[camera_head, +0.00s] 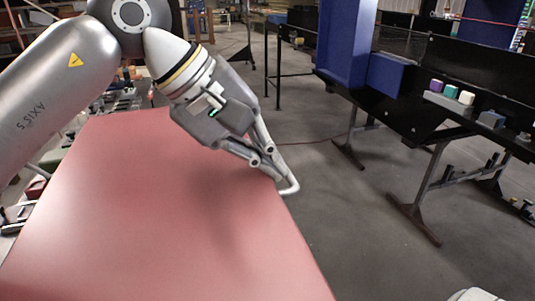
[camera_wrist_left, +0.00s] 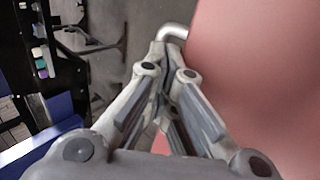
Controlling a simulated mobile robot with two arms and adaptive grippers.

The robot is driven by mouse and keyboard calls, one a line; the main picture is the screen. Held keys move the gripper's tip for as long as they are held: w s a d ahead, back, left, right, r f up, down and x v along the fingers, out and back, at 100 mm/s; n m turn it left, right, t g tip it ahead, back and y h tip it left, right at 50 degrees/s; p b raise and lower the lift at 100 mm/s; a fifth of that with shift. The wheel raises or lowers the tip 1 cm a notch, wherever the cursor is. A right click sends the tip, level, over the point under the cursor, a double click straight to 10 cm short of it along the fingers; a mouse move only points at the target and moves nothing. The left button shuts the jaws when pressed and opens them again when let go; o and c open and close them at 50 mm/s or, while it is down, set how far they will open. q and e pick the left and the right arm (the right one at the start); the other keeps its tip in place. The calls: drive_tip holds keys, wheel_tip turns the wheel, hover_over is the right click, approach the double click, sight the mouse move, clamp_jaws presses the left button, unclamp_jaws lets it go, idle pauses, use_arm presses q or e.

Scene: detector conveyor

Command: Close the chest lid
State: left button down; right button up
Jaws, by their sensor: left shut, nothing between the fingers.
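The chest lid (camera_head: 165,215) is a broad flat red panel filling the lower left of the head view. It also fills the right side of the left wrist view (camera_wrist_left: 260,70). A pale bent metal handle (camera_head: 291,187) is at its right edge; it shows in the left wrist view (camera_wrist_left: 174,32) just beyond the fingertips. My left gripper (camera_head: 277,174) is shut and empty, its tips close to the handle. I cannot tell whether they touch it. The chest body is hidden under the lid.
A black conveyor (camera_head: 420,105) with a blue frame (camera_head: 345,40) stands at the right, carrying several small coloured blocks. Its metal legs reach the floor. Grey floor (camera_head: 340,230) is open between the lid and the conveyor. Cluttered shelves stand at the back left.

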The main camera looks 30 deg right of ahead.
use_arm(q)
drive_tip(key=v, duration=1.2)
